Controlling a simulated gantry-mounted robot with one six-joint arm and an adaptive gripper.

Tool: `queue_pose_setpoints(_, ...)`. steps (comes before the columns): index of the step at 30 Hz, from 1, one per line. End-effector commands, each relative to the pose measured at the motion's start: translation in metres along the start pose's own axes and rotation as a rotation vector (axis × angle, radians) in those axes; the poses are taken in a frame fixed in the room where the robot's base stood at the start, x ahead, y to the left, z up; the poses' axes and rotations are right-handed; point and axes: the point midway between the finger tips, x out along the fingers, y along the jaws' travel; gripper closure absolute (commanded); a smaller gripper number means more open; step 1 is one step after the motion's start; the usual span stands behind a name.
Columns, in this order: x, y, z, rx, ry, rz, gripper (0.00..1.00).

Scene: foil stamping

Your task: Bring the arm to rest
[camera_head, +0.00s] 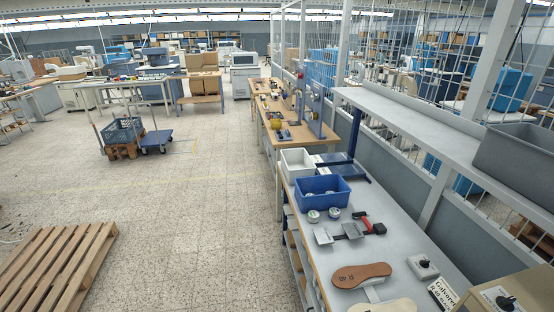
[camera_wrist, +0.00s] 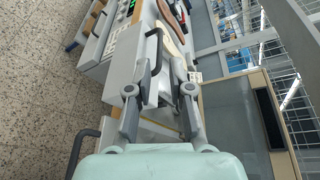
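My gripper (camera_wrist: 164,56) shows in the wrist view with its two grey fingers apart. It is open, and I see nothing held between the fingers. My gripper and arm are not visible in the head view.
The long workbench (camera_head: 315,261) holds a blue bin (camera_head: 322,191), a white bin (camera_head: 297,164), a clamp tool (camera_head: 349,232), a brown sole (camera_head: 361,274) and a knob box (camera_head: 423,267). A shelf (camera_head: 410,117) with a grey bin (camera_head: 518,157) overhangs it. A pallet (camera_head: 58,262) lies on otherwise open floor.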

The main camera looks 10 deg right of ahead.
Motion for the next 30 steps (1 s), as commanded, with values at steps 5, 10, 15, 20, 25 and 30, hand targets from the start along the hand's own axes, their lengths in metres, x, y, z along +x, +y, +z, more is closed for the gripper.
queue_pose_setpoints(5, 0.046, -0.033, 0.117, -0.643, -0.362, 0.098, 0.79)
queue_pose_setpoints(10, 0.057, -0.053, 0.224, -1.378, -0.599, 0.118, 0.79)
queue_pose_setpoints(15, 0.047, -0.086, 0.287, -1.844, -0.605, 0.074, 0.79)
queue_pose_setpoints(20, 0.024, -0.126, 0.331, -2.12, -0.508, 0.024, 0.79)
queue_pose_setpoints(25, 0.014, -0.177, 0.35, -2.12, -0.502, 0.048, 0.79)
queue_pose_setpoints(30, 0.004, -0.222, 0.373, -2.119, -0.501, 0.05, 0.79)
